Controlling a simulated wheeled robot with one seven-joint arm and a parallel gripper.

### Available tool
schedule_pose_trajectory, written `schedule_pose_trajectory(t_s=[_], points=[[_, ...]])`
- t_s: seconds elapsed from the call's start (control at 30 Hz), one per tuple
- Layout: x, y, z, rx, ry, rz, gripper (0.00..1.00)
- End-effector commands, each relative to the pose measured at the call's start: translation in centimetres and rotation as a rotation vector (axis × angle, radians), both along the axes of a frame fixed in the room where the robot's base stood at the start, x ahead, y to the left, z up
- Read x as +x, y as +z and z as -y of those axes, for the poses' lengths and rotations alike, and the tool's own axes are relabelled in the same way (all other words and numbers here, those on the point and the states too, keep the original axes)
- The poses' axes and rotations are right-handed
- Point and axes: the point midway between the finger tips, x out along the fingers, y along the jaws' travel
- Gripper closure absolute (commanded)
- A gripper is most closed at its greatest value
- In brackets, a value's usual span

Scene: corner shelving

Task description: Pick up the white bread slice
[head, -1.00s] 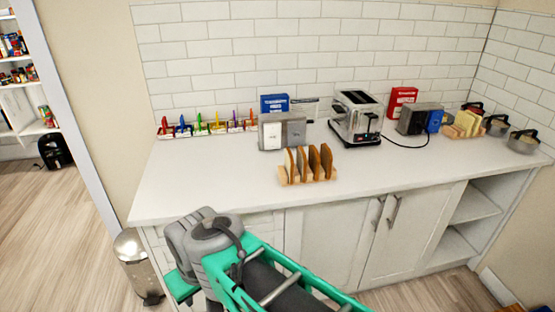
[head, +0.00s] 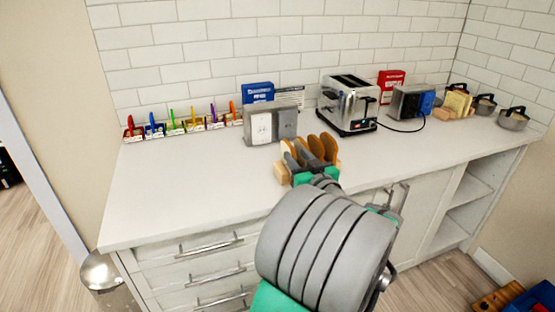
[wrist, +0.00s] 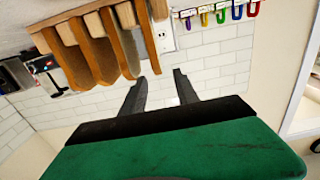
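A row of upright bread slices stands in a wooden rack (head: 281,173) on the counter. The leftmost slice, the palest, is the white bread slice (head: 285,150); browner slices (head: 328,147) stand to its right. My gripper (head: 297,155) is in front of the rack's left part and hides some of the slices. In the wrist view the rack (wrist: 85,18) and slices hang upside down at upper left.
A wall outlet box (head: 262,127) stands behind the rack. A toaster (head: 349,105) is at the right, with a grey and blue appliance (head: 410,102) and pots (head: 513,118) beyond. Coloured peg holders (head: 180,125) line the wall. The counter's left part (head: 180,190) is clear.

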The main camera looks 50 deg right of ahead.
Motion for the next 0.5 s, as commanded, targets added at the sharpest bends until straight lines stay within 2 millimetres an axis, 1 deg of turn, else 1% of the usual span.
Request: schedule_pose_trajectory(t_s=[0.07,0.17,0.37,0.5], points=[[-0.4,0.1,0.4,-0.004,-0.011,0.007,0.63],[0.3,0.2,0.8,-0.005,-0.009,0.011,0.63],[3.0,0.1,2.0,-0.002,-0.005,0.01,0.63],[5.3,-0.3,3.1,-0.004,-0.006,0.008,0.63]])
